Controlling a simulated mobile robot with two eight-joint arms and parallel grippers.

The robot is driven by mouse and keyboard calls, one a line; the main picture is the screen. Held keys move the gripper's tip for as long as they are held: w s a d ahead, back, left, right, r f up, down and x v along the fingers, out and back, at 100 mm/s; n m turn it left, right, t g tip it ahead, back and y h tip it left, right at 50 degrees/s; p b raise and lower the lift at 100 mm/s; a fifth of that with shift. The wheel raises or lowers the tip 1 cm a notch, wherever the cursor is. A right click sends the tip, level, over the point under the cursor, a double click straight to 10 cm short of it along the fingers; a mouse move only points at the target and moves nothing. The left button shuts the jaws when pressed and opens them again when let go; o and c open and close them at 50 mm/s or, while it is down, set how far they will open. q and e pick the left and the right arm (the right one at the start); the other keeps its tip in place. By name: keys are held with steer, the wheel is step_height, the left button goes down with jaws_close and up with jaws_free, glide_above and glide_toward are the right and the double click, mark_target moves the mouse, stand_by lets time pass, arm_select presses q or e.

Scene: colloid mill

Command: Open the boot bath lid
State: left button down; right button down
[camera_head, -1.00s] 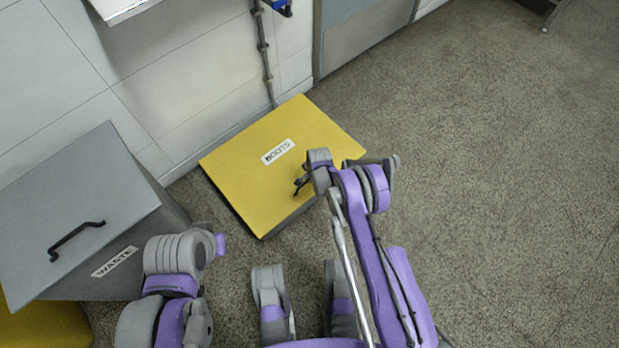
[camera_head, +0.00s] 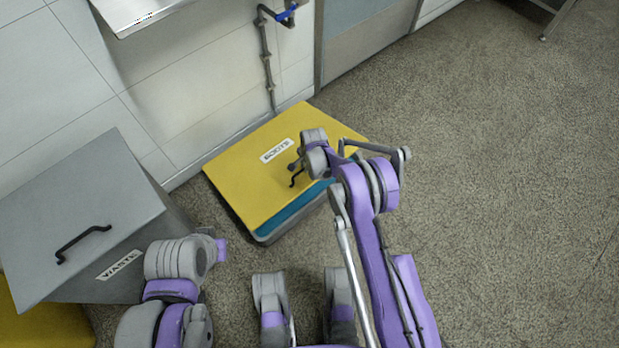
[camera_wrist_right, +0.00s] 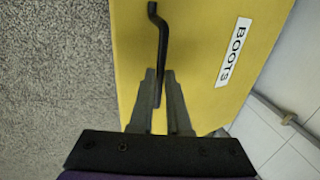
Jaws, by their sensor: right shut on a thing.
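The boot bath (camera_head: 266,238) stands on the floor by the wall, a grey tub with blue-green inside showing under its front edge. Its yellow lid (camera_head: 240,175), labelled BOOTS, is tilted up a little at the front. The lid's black handle (camera_head: 296,178) also shows in the right wrist view (camera_wrist_right: 161,40). My right gripper (camera_wrist_right: 159,84) is shut on the handle; in the head view the right wrist covers part of the lid's right side. My left arm shows at lower left, but its gripper fingers cannot be made out.
A grey waste bin (camera_head: 150,215) with a handled, sloping lid stands left of the boot bath. The floor (camera_head: 500,180) to the right is clear.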

steer(key=w+a+r, duration=0.5)
steer(key=w+r, duration=0.2)
steer(key=r, duration=0.4)
steer(key=shift+a, duration=0.35)
steer(key=c, duration=0.9)
jaws_free()
steer(key=shift+w+f, duration=0.1)
steer(key=shift+w, duration=0.05)
steer(key=shift+d, duration=0.2)
steer(key=r+p, duration=0.1)
steer(key=r, duration=0.2)
steer(key=s+r, duration=0.1)
steer(key=r, duration=0.3)
steer(key=s+d+r+p, duration=0.1)
steer(key=r, duration=0.2)
steer(key=shift+d+r+p, duration=0.1)
steer(key=shift+r+p, duration=0.25)
steer(key=shift+r, duration=0.05)
